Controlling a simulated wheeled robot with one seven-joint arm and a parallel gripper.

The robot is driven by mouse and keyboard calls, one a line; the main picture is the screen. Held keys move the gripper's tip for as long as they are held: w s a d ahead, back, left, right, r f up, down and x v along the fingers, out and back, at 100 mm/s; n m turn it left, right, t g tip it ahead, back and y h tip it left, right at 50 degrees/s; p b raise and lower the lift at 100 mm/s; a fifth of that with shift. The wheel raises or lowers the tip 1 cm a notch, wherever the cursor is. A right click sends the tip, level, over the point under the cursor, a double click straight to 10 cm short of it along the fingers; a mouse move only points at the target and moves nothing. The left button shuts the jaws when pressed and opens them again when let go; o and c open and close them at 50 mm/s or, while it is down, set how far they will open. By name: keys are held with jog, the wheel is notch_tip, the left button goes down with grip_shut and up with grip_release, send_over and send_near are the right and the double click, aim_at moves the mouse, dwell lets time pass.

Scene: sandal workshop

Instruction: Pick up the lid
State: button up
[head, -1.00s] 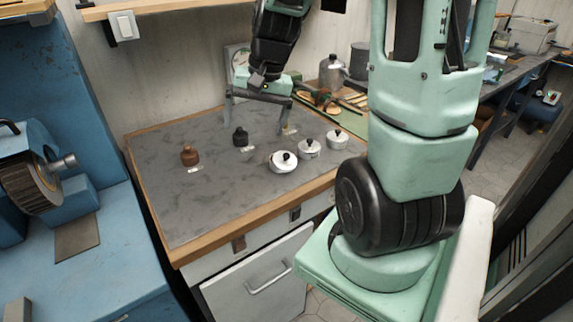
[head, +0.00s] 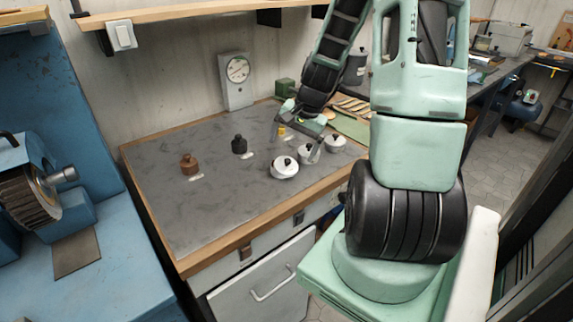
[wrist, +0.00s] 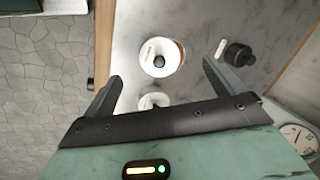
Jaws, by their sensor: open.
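Three round white lidded pots with black knobs stand on the grey bench top: a front one (head: 284,170), a middle one (head: 305,153) and a right one (head: 335,144). I cannot tell which lid is meant. My gripper (head: 298,149) is open and empty, pointing down above the middle pot, its fingers spread on either side. In the wrist view my gripper (wrist: 162,72) has the front pot (wrist: 160,58) just beyond its fingertips. The middle pot (wrist: 152,99) shows between the fingers, partly hidden by the gripper body. No contact is visible.
A brown bottle-like piece (head: 189,165) and a black one (head: 239,145) stand to the left; a small yellow piece (head: 281,131) is behind the pots. A dial gauge (head: 237,80) stands at the wall. The bench's left and front-left areas (head: 190,220) are clear.

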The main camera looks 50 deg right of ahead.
aim_at(288, 161)
jog(key=shift+d+p+x, duration=0.1)
jog(key=shift+p+x, duration=0.25)
jog(key=shift+x, duration=1.55)
jog(key=shift+d+p+x, duration=0.15)
jog(key=shift+p+x, duration=0.15)
jog(key=shift+x, duration=1.6)
jog(key=c, duration=1.1)
